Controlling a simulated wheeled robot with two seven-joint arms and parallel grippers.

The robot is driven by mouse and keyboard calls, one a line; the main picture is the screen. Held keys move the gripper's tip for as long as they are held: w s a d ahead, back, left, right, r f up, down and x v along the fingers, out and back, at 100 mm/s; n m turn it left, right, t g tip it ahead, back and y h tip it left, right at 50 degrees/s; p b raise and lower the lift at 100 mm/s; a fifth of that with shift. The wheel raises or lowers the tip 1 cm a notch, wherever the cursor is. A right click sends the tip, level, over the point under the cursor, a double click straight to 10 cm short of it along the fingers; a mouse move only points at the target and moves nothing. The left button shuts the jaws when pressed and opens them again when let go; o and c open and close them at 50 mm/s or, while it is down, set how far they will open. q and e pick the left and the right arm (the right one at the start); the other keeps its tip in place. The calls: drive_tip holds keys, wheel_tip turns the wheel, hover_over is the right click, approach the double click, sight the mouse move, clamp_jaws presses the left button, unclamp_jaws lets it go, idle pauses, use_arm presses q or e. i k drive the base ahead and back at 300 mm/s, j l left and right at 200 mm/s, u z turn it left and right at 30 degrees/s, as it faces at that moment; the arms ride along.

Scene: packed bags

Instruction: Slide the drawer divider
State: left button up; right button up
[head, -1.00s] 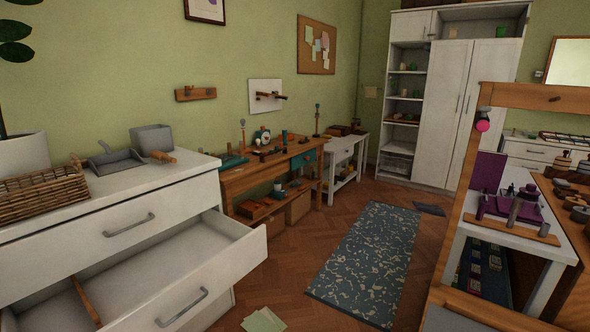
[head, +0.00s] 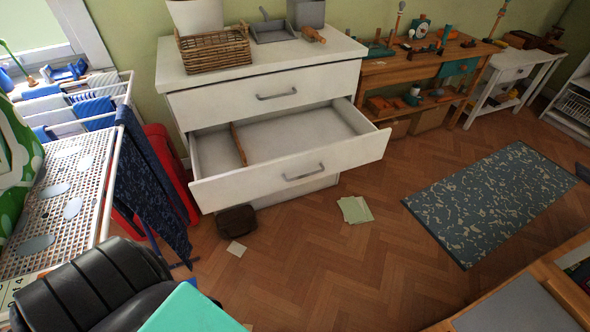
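The drawer divider (head: 238,144) is a thin brown wooden strip standing across the inside of the open drawer (head: 290,180), nearer its left end. The drawer is the pulled-out middle one of a white chest (head: 180,78). To the divider's right the drawer is a wide empty space; to its left is a narrower space. Neither of my grippers shows in the head view, so I cannot tell their state.
A wicker basket (head: 214,50) and a grey dustpan (head: 272,30) stand on the chest. A drying rack (head: 110,180) with blue cloths and a red object (head: 165,165) are at left. Papers (head: 355,209) and a dark box (head: 237,220) lie on the floor. Herringbone floor before the chest is largely clear.

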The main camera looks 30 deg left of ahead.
sight(239, 146)
drive_tip(key=u, duration=1.6)
